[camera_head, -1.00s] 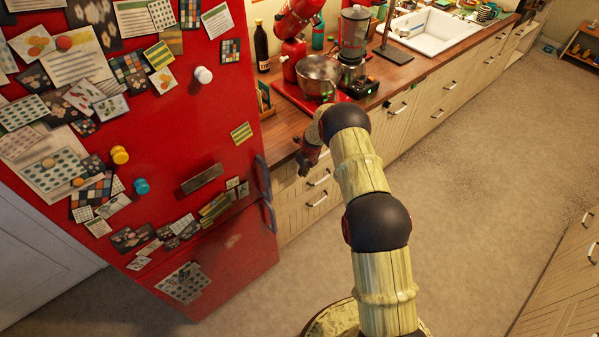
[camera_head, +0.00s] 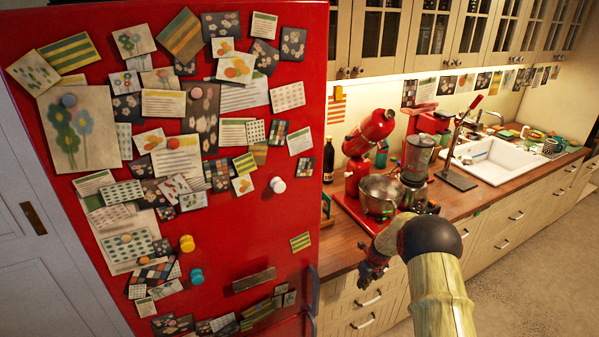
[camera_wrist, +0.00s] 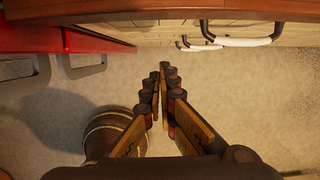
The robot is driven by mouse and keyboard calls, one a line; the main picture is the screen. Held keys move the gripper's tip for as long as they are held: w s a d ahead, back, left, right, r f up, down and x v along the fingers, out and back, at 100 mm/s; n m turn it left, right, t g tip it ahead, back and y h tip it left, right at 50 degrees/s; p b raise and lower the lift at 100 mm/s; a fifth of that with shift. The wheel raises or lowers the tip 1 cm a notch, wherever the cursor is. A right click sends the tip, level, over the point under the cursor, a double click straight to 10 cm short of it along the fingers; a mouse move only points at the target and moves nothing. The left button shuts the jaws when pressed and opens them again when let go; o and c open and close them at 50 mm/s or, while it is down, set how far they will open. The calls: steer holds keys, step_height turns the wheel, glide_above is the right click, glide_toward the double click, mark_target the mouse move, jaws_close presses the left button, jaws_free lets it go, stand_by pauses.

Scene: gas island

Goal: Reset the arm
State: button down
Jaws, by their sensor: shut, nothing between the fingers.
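My arm (camera_head: 440,280) reaches up from the bottom of the head view toward the counter. My gripper (camera_head: 366,272) is at its end, left of the black wrist joint, in front of the counter edge and right of the red fridge. The gripper is shut and holds nothing.
The red fridge (camera_head: 290,215), covered with cards and magnets, stands close on the left, its handle (camera_head: 312,290) near my gripper. The wooden counter (camera_head: 343,245) holds a red mixer (camera_head: 368,140), a metal bowl (camera_head: 380,192) and a sink (camera_head: 490,160). Drawer handles (camera_wrist: 235,41) stick out below. Floor (camera_head: 540,280) is clear at right.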

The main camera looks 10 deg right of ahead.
steer(key=s+a+n+g, duration=0.3)
steer(key=s+n, duration=0.8)
steer(key=n, duration=0.2)
steer(key=s+a+r+n+t+b, duration=0.3)
steer(key=s+r+n, duration=0.6)
steer(key=s+r, duration=0.7)
steer(key=s+a+r+n+t+h+b, duration=0.1)
steer(key=s+a+r+n+t+b, duration=0.2)
steer(key=s+a+r+n+b, duration=0.4)
steer(key=shift+s+a+r+n, duration=0.3)
steer(key=shift+s+r+n, duration=1.1)
steer(key=shift+s+r, duration=3.4)
